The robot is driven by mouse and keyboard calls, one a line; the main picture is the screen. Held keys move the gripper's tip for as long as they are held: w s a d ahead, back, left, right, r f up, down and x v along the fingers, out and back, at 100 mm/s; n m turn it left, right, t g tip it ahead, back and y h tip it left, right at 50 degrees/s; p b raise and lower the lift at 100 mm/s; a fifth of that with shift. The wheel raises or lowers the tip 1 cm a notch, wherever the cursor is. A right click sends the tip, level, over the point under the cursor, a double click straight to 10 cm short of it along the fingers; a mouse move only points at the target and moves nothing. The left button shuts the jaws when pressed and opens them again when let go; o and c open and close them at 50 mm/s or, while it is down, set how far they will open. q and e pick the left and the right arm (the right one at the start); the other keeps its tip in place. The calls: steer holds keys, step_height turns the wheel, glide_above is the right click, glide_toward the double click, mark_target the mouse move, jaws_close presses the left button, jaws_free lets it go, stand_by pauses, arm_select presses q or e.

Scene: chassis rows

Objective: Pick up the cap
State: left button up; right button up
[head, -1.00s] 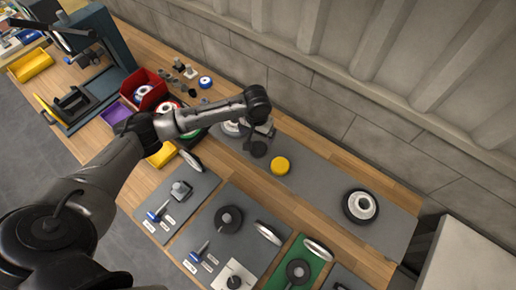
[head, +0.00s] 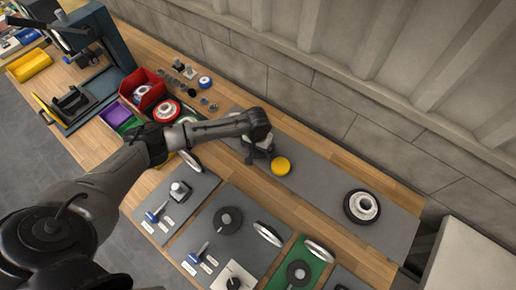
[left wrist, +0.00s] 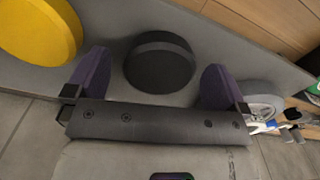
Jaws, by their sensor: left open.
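A black round cap (left wrist: 160,62) lies flat on the grey mat, between the two purple fingers of my left gripper (left wrist: 155,80) in the left wrist view. The fingers are open with a gap on each side of the cap. In the head view my left gripper (head: 258,156) is low over the mat and hides the black cap. A yellow round piece (head: 281,166) lies just right of it; it also shows at the upper left of the left wrist view (left wrist: 38,30). My right gripper is not in view.
A dark ring with a pale hub (head: 361,207) lies at the mat's right end. A red bin (head: 149,89) and small parts stand to the left. Grey trays (head: 222,252) with parts line the front edge. The wall (head: 330,110) runs behind the bench.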

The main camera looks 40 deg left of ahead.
arm_select(q)
steer(key=shift+f, duration=0.1)
steer(key=c, duration=0.9)
steer(key=shift+c, duration=0.2)
